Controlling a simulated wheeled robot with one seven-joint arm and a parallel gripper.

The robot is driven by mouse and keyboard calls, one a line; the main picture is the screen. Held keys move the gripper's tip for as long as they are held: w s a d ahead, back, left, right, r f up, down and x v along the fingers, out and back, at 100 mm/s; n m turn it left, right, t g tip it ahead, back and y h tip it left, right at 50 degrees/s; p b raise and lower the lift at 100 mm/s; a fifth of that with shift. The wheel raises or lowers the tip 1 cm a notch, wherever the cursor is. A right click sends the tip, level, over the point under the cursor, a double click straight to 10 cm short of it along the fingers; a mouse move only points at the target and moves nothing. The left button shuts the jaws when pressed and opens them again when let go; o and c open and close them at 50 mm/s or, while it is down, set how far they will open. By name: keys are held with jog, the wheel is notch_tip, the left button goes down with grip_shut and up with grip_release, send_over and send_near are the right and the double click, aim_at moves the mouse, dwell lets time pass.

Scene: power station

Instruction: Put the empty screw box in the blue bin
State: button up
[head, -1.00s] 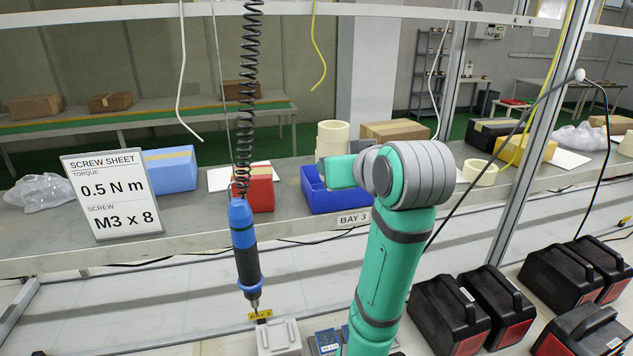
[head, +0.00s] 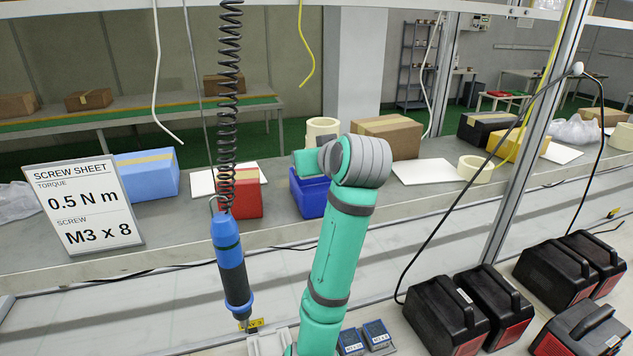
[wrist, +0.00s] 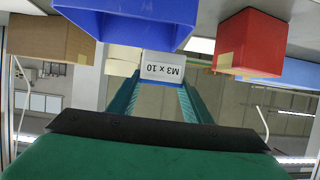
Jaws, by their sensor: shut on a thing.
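The blue bin (head: 313,200) stands on the far bench, partly hidden behind my arm. It also shows at the top of the upside-down wrist view (wrist: 130,18). My gripper shows in the wrist view (wrist: 160,88), its two teal fingers on either side of a small pale box labelled M3 x 10 (wrist: 162,68). It is shut on this box. The inside of the box is not visible. In the head view the fingers and held box are hidden behind my arm. Two small blue-labelled M3 boxes (head: 377,335) sit on the near surface.
A blue-and-black screwdriver (head: 232,262) hangs left of my arm on a coiled cord. A cardboard box (head: 388,137) and tape roll (head: 477,168) are right. Black cases (head: 445,315) fill the near right.

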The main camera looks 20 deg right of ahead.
jog(key=w+f, duration=0.1)
jog(key=w+d+f, duration=0.1)
jog(key=w+f, duration=0.1)
jog(key=w+d+f, duration=0.1)
jog(key=f, duration=0.1)
jog(key=shift+w+d+f, duration=0.2)
jog(key=shift+w+d, duration=0.05)
jog(key=shift+w, duration=0.1)
jog(key=f, duration=0.3)
jog(key=shift+w+a+f, duration=0.1)
jog(key=shift+w+f, duration=0.2)
jog(key=shift+f, duration=0.1)
jog(key=shift+a, duration=0.2)
jog(key=shift+s+d+f, duration=0.1)
jog(key=shift+d, duration=0.05)
jog(key=o, duration=0.8)
jog(key=shift+c, duration=0.2)
jog(key=shift+d, duration=0.1)
